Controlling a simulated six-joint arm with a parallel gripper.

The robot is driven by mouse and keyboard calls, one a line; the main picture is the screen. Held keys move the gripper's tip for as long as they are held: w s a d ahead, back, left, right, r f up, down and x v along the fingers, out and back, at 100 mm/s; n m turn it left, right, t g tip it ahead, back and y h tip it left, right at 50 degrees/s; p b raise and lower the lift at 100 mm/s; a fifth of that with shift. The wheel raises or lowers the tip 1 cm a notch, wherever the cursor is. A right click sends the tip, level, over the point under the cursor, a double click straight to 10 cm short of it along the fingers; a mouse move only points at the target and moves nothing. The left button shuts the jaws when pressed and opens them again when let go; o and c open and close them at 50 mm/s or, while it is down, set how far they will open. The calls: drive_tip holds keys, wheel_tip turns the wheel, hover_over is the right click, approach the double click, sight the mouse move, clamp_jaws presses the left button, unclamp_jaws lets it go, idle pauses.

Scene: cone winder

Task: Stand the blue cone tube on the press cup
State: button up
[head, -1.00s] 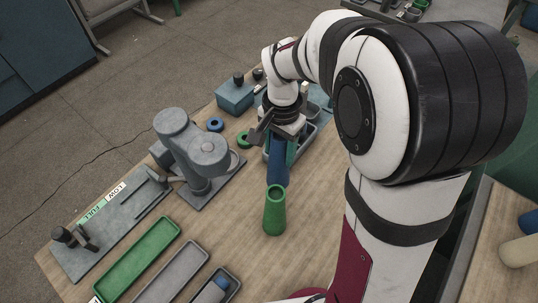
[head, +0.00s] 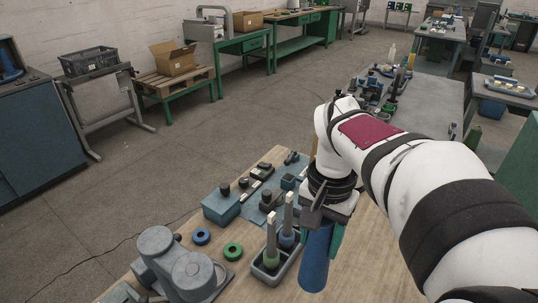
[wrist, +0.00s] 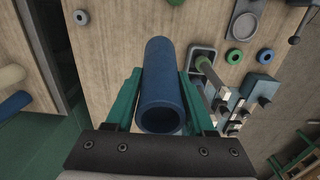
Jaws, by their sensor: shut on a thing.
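The blue cone tube (head: 315,258) is held between the teal fingers of my gripper (head: 322,238). It hangs roughly upright in the head view, beside the grey tray; its height above the table is hard to judge. In the wrist view the blue tube (wrist: 162,85) lies between both fingers of my gripper (wrist: 160,95), its open end towards the camera. The grey press (head: 178,268) stands at the lower left of the head view, partly cut off. I cannot make out its cup there. A round grey part (wrist: 243,25), possibly the cup, shows at the top of the wrist view.
A grey tray (head: 268,277) with two upright posts stands left of the tube. A blue ring (head: 201,236), a green ring (head: 233,251) and a blue box (head: 221,206) lie near the press. A green piece (wrist: 175,2) shows at the wrist view's top edge.

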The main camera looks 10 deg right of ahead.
drive_tip(key=shift+r, duration=0.15)
drive_tip(key=w+a+f+n, duration=0.1)
drive_tip(key=w+a+f, duration=0.3)
drive_tip(key=a, duration=0.3)
drive_tip(key=w+a+f+n, duration=0.2)
drive_tip(key=w+a+f, duration=0.1)
drive_tip(key=w+a, duration=0.2)
drive_tip(key=w+a+f+n, duration=0.1)
drive_tip(key=w+a+f, duration=0.3)
drive_tip(key=a, duration=0.6)
drive_tip(key=shift+w+f, duration=0.3)
drive_tip(key=shift+w, duration=0.05)
drive_tip(key=shift+f, duration=0.25)
